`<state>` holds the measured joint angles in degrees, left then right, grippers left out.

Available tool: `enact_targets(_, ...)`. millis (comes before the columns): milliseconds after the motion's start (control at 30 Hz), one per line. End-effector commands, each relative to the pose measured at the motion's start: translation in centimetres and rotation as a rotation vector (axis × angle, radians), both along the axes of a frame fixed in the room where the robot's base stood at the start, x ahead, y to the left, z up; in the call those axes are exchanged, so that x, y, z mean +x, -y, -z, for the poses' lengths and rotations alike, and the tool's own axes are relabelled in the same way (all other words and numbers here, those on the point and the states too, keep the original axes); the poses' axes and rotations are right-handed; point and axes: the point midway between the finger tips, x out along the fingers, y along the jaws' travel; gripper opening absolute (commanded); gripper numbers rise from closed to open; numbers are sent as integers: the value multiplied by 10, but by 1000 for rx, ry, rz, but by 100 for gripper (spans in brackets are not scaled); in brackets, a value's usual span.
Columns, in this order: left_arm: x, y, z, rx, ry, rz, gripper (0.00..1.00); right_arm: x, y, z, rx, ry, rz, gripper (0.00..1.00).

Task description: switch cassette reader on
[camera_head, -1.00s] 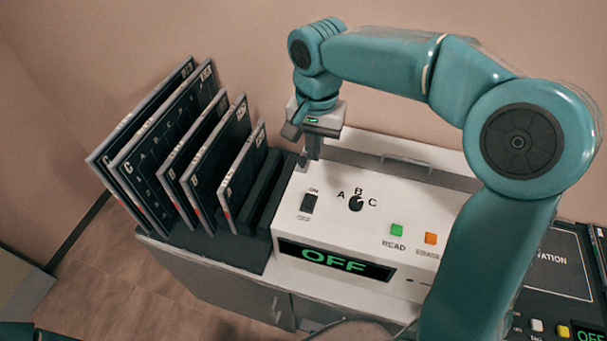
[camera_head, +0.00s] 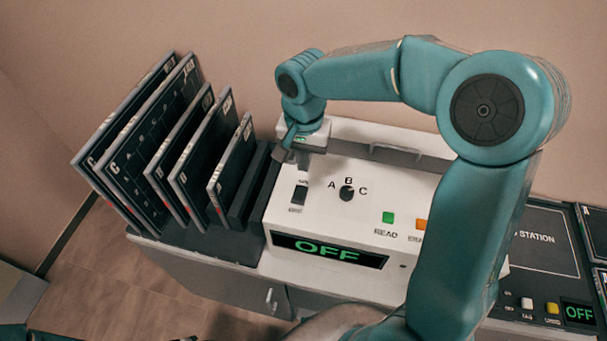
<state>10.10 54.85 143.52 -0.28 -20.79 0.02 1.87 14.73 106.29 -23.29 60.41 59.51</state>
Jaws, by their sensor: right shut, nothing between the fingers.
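The white cassette reader (camera_head: 388,178) stands on a counter. Its black on/off switch (camera_head: 299,196) is on the left of its sloped top, and its display (camera_head: 328,251) reads OFF in green. My right gripper (camera_head: 302,166) is shut and empty, pointing down just above and behind the switch; its fingertips look close to the switch's upper end, but I cannot tell whether they touch. The ON label above the switch is partly covered or blurred. My left gripper is not in view.
A black rack with several dark cassettes (camera_head: 152,147) stands left of the reader. A dial (camera_head: 346,193) marked A, B, C, a green READ button (camera_head: 388,217) and an orange button (camera_head: 420,223) are right of the switch. A dark station panel (camera_head: 545,240) lies further right.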

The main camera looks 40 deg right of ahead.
Motion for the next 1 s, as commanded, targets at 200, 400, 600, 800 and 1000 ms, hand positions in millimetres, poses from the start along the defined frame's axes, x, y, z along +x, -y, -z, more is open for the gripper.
enact_targets(200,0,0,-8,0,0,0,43,1,0,41,0,-5,0,0)
enact_targets(400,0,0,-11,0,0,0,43,2,0,62,0,-1,0,0)
enact_targets(600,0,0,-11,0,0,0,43,2,0,67,1,1,1,0)
enact_targets(800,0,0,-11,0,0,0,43,2,0,67,1,1,0,0)
enact_targets(1000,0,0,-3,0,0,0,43,3,1,72,0,1,0,0)
